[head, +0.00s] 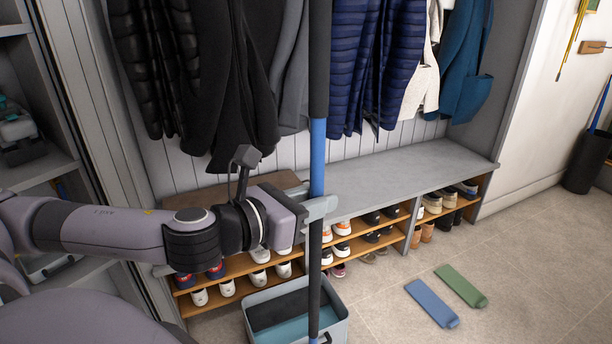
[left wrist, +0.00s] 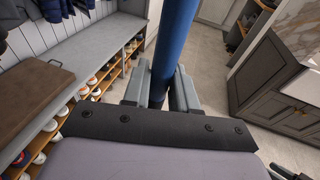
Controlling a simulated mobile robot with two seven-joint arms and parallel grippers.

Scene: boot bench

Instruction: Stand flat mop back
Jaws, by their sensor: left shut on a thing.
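The flat mop's pole (head: 318,160) stands nearly upright in the middle of the head view, blue in the middle with black sections above and below. My left gripper (head: 320,208) is shut on the pole, in front of the bench. In the left wrist view the blue pole (left wrist: 175,45) passes between the fingers of my left gripper (left wrist: 160,92). The pole's lower part runs down in front of a grey bucket (head: 338,329); its foot is cut off by the frame edge, so the mop's head is hidden. My right gripper is not in view.
A grey bench (head: 420,170) with shoe shelves runs behind, under hanging coats (head: 375,65). A blue flat piece (head: 432,303) and a green one (head: 461,286) lie on the tiles. A dark bin (head: 587,160) holding a blue handle stands far right.

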